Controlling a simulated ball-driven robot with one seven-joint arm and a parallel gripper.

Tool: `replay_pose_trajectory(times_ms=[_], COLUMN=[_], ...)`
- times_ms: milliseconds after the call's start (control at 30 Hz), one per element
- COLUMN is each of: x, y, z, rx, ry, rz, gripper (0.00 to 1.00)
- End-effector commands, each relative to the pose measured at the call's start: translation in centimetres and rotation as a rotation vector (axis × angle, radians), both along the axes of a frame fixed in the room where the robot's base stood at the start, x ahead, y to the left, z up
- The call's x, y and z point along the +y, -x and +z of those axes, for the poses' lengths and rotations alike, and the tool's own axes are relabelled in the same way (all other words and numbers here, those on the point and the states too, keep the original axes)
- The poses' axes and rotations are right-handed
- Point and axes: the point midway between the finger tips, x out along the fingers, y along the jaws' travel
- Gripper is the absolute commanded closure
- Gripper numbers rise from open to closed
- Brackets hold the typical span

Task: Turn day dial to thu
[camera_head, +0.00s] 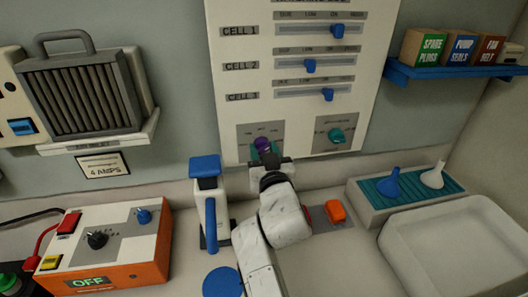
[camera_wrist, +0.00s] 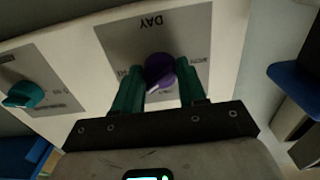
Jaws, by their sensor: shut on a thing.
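The purple day dial (camera_head: 262,144) is on a grey plate at the lower left of the white wall panel. It also shows in the wrist view (camera_wrist: 159,69), under an upside-down DAY label. My gripper (camera_head: 267,153) is at the dial, with its green fingers (camera_wrist: 159,75) on either side of the knob, shut on it. A white pointer mark shows at the dial's lower left in the wrist view. The day words around it are too small or partly hidden to read, so the day it points to cannot be told.
A teal dial (camera_head: 336,135) is to the right on the same panel. Blue sliders (camera_head: 328,95) are above. A blue-and-white lever device (camera_head: 207,200) stands left of my arm, and an orange switch (camera_head: 335,211) lies to its right. A blue shelf (camera_head: 450,73) juts out at upper right.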

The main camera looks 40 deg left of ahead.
Motion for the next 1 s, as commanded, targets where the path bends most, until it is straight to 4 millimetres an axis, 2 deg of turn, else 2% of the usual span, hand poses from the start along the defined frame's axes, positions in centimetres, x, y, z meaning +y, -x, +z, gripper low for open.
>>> replay_pose_trajectory(times_ms=[33, 267, 600, 900, 933, 1000], x=[0.00, 0.01, -0.05, 0.01, 0.00, 0.01], y=[0.01, 0.02, -0.04, 0.01, 0.01, 0.01], z=[-0.01, -0.02, -0.13, -0.02, -0.03, -0.03], rx=[0.000, 0.000, -0.144, -0.155, -0.155, -0.155], ry=[0.000, 0.000, 0.121, 0.134, 0.134, 0.134], rz=[0.000, 0.000, 0.000, 0.001, 0.001, 0.001], gripper=[0.69, 0.89, 0.90, 0.90, 0.57, 0.51])
